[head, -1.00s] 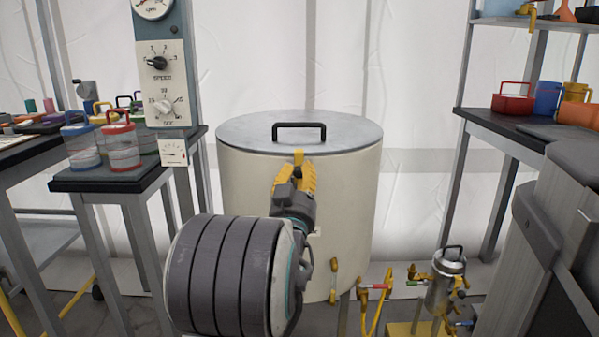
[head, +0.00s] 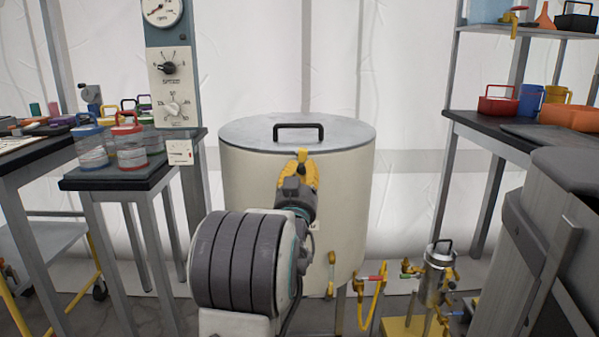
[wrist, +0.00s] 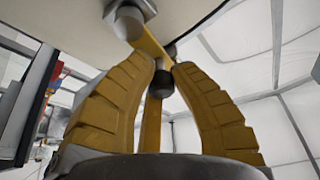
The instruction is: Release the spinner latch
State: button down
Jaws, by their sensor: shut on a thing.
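The spinner is a large cream drum (head: 345,205) with a flat grey lid (head: 345,128) and a black handle (head: 298,132). Its latch, a yellow bar (wrist: 151,44) with a dark knob (wrist: 160,84), sits on the drum's front just below the lid rim. It shows in the wrist view against the drum wall. My gripper (head: 301,160) has yellow ribbed fingers, pointing up at the drum's front. It is shut on the latch, with the knob between the fingers (wrist: 163,72). The fingers hide much of the latch in the head view.
A control column with dials (head: 172,85) stands left of the drum, beside a small table (head: 120,178) holding lidded jars (head: 130,145). A steel canister (head: 438,275) and yellow hose (head: 372,310) are low at right. A bench (head: 480,130) stands at far right.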

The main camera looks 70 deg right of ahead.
jog(key=c, duration=1.4)
grip_release()
jog(key=shift+s+a+r, duration=0.1)
jog(key=shift+s+r, duration=0.1)
jog(key=shift+r, duration=0.35)
jog(key=o, duration=0.3)
jog(key=shift+f, duration=0.25)
jog(key=shift+f, duration=0.1)
jog(key=shift+v, duration=5.95)
